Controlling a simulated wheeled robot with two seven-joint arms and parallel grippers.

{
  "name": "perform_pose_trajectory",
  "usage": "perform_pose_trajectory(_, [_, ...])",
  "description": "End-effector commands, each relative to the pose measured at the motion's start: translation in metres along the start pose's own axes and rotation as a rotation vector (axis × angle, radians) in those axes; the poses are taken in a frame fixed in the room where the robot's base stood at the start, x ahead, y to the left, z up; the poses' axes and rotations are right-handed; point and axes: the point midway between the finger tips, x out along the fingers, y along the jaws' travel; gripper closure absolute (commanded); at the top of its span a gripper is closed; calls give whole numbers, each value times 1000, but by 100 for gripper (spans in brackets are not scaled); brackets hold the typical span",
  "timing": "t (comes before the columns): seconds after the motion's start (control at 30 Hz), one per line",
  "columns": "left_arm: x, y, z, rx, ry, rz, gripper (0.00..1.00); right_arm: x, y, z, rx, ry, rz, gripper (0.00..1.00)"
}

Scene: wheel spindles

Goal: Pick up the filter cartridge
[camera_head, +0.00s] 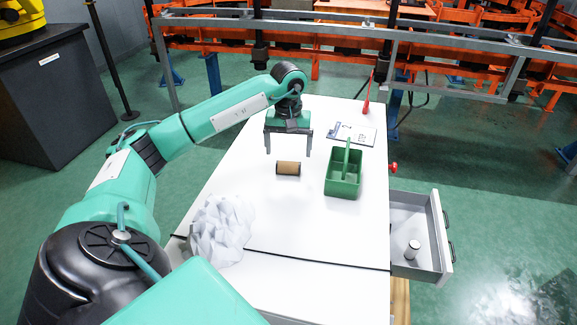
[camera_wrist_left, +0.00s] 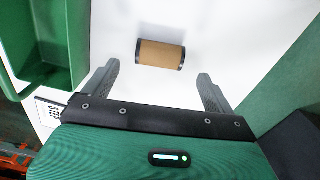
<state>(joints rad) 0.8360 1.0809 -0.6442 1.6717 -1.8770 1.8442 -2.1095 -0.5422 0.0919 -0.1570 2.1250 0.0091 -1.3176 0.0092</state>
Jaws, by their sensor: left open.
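The filter cartridge (camera_head: 288,168) is a short tan cylinder with black ends, lying on its side on the white table (camera_head: 315,225). It also shows in the left wrist view (camera_wrist_left: 161,53), beyond the fingertips and roughly centred between them. My left gripper (camera_head: 288,150) is open and empty, pointing down just behind the cartridge in the head view, apart from it. Its two fingers show in the left wrist view (camera_wrist_left: 157,78), spread wider than the cartridge is long. My right gripper is not in view.
A green divided caddy (camera_head: 343,180) stands right of the cartridge. A white crumpled, faceted object (camera_head: 217,230) sits at front left. A booklet (camera_head: 354,134) and a red tool (camera_head: 367,100) lie at the back. An open drawer (camera_head: 420,265) holds a small cylinder (camera_head: 412,250).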

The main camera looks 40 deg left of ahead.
Motion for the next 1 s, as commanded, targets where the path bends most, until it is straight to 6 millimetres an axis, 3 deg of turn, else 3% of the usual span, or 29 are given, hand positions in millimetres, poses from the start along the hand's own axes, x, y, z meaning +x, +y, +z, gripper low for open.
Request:
perform_pose_trajectory(0.17, [10,0,0,0,-1,0,11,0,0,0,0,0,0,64])
perform_pose_trajectory(0.5, [53,1,2,0,-1,0,11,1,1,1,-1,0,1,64])
perform_pose_trajectory(0.8, [57,1,2,0,1,1,11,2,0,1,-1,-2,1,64])
perform_pose_trajectory(1.0, [57,1,2,0,1,1,50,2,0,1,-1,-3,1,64])
